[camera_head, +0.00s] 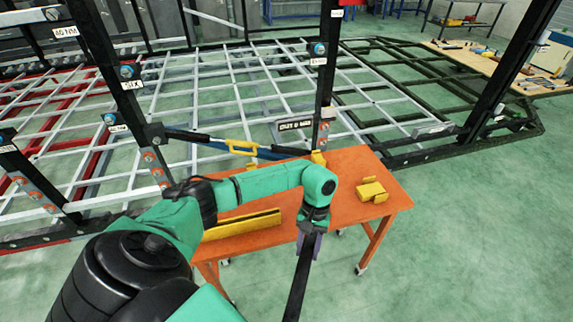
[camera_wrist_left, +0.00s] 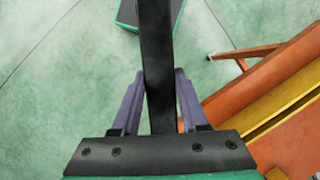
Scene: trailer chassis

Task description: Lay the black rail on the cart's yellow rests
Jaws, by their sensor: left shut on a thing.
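My left gripper (camera_head: 309,240) is shut on the black rail (camera_head: 297,287). The rail slants down out of the bottom of the head view. In the left wrist view the rail (camera_wrist_left: 157,55) stands between the two purple fingers of my left gripper (camera_wrist_left: 158,100). The orange cart (camera_head: 345,165) is beyond and beside the gripper, which is at its near edge. A yellow block (camera_head: 371,190) sits on the cart top at the right, and a long yellow strip (camera_head: 240,225) lies at the near left. My right gripper is not in view.
A large metal chassis frame (camera_head: 230,85) with black uprights (camera_head: 325,80) stands behind the cart. A black-and-yellow bar (camera_head: 243,147) crosses behind the cart. A table with tools (camera_head: 490,70) is at the far right. Green floor (camera_head: 480,240) is clear at the right.

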